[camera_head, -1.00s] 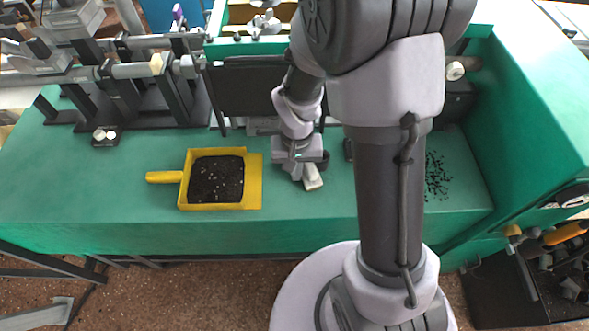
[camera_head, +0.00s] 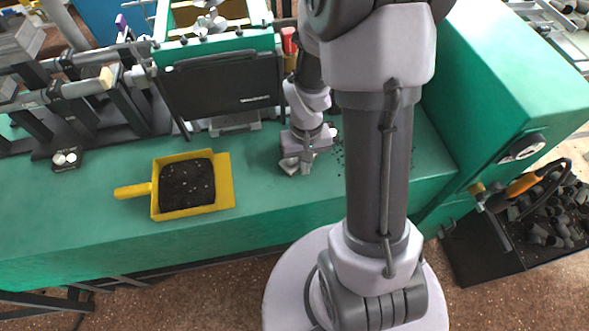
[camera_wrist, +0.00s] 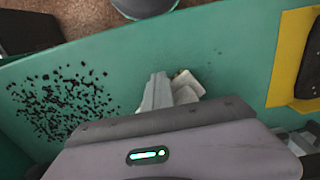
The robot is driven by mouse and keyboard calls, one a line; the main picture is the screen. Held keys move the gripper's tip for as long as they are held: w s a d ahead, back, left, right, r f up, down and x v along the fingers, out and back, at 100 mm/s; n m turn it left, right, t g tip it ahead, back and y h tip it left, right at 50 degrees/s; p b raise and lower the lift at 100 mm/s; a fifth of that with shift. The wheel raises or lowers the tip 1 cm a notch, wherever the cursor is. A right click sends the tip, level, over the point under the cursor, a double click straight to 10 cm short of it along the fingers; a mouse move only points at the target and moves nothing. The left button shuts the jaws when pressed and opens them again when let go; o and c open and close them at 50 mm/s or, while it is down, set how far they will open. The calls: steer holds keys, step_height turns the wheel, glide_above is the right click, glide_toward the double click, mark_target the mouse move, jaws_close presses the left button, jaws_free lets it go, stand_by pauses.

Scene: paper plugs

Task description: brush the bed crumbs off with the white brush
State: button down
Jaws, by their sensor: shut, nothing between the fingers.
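The green machine bed (camera_head: 262,190) carries dark crumbs (camera_wrist: 65,100), scattered at the left in the wrist view. In the head view some crumbs (camera_head: 338,156) show beside my arm, which hides others. My gripper (camera_head: 298,160) is low over the bed, left of the crumbs in the head view. In the wrist view its grey fingers (camera_wrist: 158,82) are together with nothing between them. A small white piece (camera_wrist: 186,84), perhaps the white brush, is close beside the fingers; I cannot tell whether they touch. It also shows below my gripper in the head view (camera_head: 289,166).
A yellow dustpan (camera_head: 224,186) holding dark material lies left of my gripper; its edge shows in the wrist view (camera_wrist: 290,55). A black panel (camera_head: 222,85) stands behind. A tall green housing (camera_head: 500,95) bounds the right. Green surface is bare between pan and gripper.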

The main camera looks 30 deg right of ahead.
steer(key=shift+w+d+r+t, duration=0.2)
steer(key=shift+w+d, duration=0.15)
steer(key=shift+w, duration=0.15)
steer(key=shift+w+d+r+t, duration=0.2)
steer(key=shift+w+d, duration=0.15)
steer(key=shift+w, duration=0.15)
steer(key=shift+r, duration=0.15)
steer(key=r+p, duration=0.5)
steer(key=shift+d+r, duration=0.2)
steer(key=shift+r, duration=0.05)
steer(key=shift+w+a, duration=0.1)
steer(key=shift+w, duration=0.2)
steer(key=shift+f, duration=0.15)
steer(key=shift+s, duration=0.1)
step_height(320, 180, up, 3)
steer(key=shift+s+f+p, duration=0.1)
steer(key=shift+s+p, duration=0.05)
steer(key=shift+p, duration=1.05)
